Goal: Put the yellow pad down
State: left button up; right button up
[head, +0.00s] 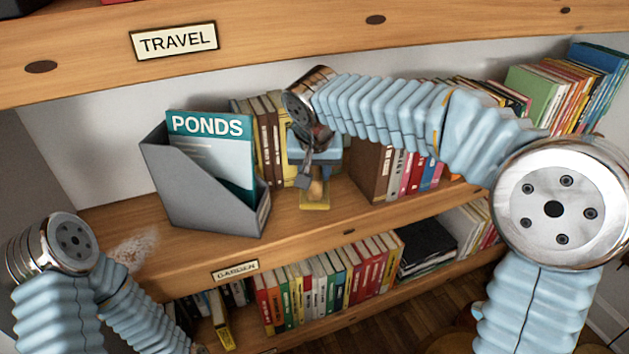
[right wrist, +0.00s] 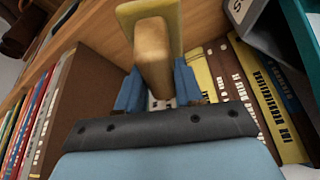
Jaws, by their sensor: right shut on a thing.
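The yellow pad (head: 315,205) has a tan wooden grip, and it sits low in front of the middle shelf's books in the head view. My right gripper (head: 314,178) is shut on the tan grip, with the yellow part below it. In the right wrist view the blue fingers of the right gripper (right wrist: 158,92) stand on both sides of the grip, and the yellow pad (right wrist: 128,14) shows beyond it. I cannot tell whether the pad touches the shelf. My left arm is at the lower left of the head view; its gripper is not visible.
A grey magazine file (head: 200,200) holding a teal PONDS booklet (head: 232,152) stands left of the pad. Rows of books stand behind and to the right, including a brown-ended group (head: 370,172). The middle shelf (head: 290,232) has bare wood in front. A pale dusty patch (head: 135,250) lies at left.

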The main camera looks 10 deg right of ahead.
jog(key=shift+w+f, duration=0.2)
jog(key=shift+f, duration=0.05)
jog(key=x, duration=0.4)
jog(key=shift+s+f, duration=0.15)
jog(key=shift+s, duration=0.2)
jog(key=shift+f, duration=0.15)
jog(key=o, duration=0.9)
